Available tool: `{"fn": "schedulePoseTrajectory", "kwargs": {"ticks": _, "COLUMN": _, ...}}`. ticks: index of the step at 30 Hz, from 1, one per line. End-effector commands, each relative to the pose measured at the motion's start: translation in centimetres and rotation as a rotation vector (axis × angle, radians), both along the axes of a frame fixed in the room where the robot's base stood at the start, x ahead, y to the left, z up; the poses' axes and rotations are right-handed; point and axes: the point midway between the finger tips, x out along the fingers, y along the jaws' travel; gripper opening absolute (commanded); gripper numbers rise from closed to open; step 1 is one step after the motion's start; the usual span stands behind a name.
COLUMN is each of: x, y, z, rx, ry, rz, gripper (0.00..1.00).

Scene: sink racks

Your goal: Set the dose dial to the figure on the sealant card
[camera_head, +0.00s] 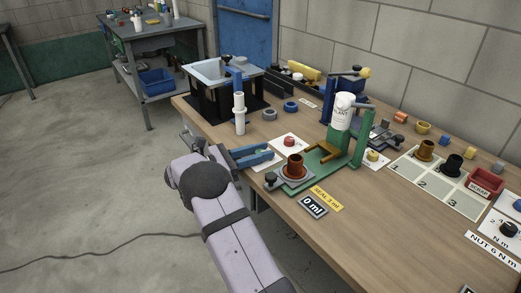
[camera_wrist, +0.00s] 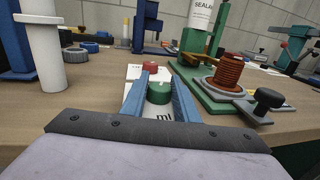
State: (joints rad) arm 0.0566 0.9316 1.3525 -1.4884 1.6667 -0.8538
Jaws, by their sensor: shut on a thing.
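My gripper (camera_head: 262,154) is at the table's near edge, its two blue fingers low over a white card. In the wrist view the fingers (camera_wrist: 160,88) are shut on a green round dial (camera_wrist: 159,96), one on each side. Part of "ml" print shows on the card below it. A red knob (camera_head: 289,142) is just beyond the fingertips; it also shows in the wrist view (camera_wrist: 150,67). The yellow sealant card (camera_head: 326,198) seems to read "SEAL 3 ml", in small print. A dark readout (camera_head: 312,206) beside it shows "0 ml".
Right of my gripper is a green stand (camera_head: 322,166) with a white sealant bottle (camera_head: 342,112) and a rust-coloured threaded part (camera_head: 295,165). A white post (camera_head: 239,113) stands behind left. A numbered mat (camera_head: 435,185) lies to the right. The front right tabletop is mostly clear.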

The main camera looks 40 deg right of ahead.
Motion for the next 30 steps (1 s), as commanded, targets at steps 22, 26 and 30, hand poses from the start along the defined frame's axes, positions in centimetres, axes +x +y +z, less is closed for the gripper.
{"fn": "schedulePoseTrajectory", "kwargs": {"ticks": 22, "x": 0.0, "y": 0.0, "z": 0.1, "rx": 0.000, "ry": -0.001, "rz": -0.019, "gripper": 0.46}}
{"fn": "schedulePoseTrajectory", "kwargs": {"ticks": 26, "x": 0.1, "y": 0.3, "z": 0.0, "rx": 0.000, "ry": -0.001, "rz": -0.018, "gripper": 0.46}}
{"fn": "schedulePoseTrajectory", "kwargs": {"ticks": 30, "x": 0.4, "y": 1.5, "z": 0.0, "rx": 0.001, "ry": -0.001, "rz": -0.017, "gripper": 0.46}}
